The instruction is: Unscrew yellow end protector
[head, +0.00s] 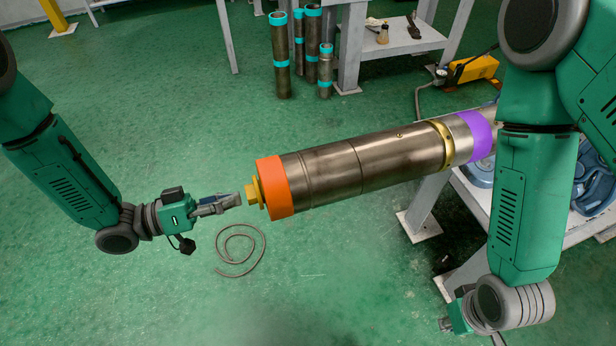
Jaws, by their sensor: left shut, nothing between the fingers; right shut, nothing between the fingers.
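The yellow end protector (253,193) sits at the left end of a large metal pipe (350,170), against its orange band (274,188). The pipe lies about level, with a brass ring (441,146) and a purple band (474,137) toward its right end. My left gripper (236,200) is shut and empty, its fingertips pointing right, just left of the protector with a small gap in the picture. My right gripper (445,325) is low at the bottom right, away from the protector. It is small and partly hidden behind its wrist, and appears shut and empty.
A grey metal stand (422,222) with a blue vise (480,172) is under the pipe's right end. Several upright pipes with teal bands (281,60) stand at the back near a shelf (400,40). A yellow pump (472,70) and a coiled cable (240,250) also show. The green floor at lower left is mostly clear.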

